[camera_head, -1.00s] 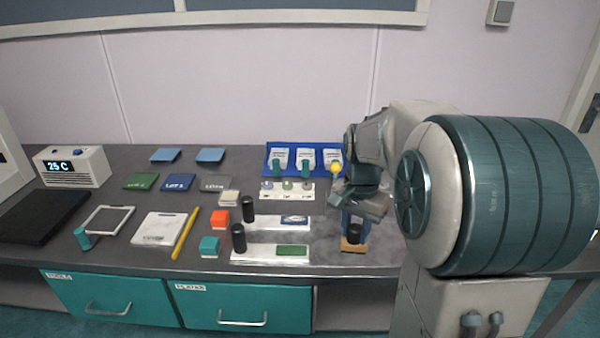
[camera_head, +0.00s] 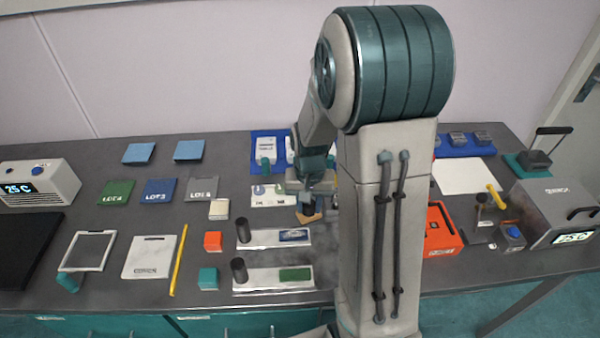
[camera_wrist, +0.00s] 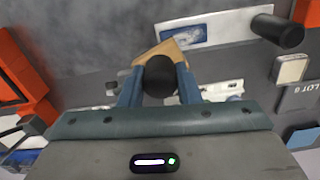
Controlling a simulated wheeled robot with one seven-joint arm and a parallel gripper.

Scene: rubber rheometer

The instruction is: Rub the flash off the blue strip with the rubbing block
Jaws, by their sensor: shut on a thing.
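My gripper (camera_head: 309,203) is shut on the black knob (camera_wrist: 160,75) of the rubbing block, between its two blue fingers. The tan body of the rubbing block (camera_head: 307,218) shows below the gripper in the head view, and in the wrist view (camera_wrist: 172,52) it looks turned at an angle. The blue strip (camera_head: 294,235) lies on a pale plate with a black upright handle (camera_head: 243,231). The block appears just behind the strip's right part, close to the plate. I cannot tell whether it touches the plate. The blue strip also shows in the wrist view (camera_wrist: 184,34).
A similar plate with a green strip (camera_head: 295,274) lies in front. A white holder (camera_head: 268,196) is behind. Orange (camera_head: 212,241) and teal (camera_head: 208,278) blocks stand left of the plates. An orange box (camera_head: 441,230) is at right. My arm hides part of the bench.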

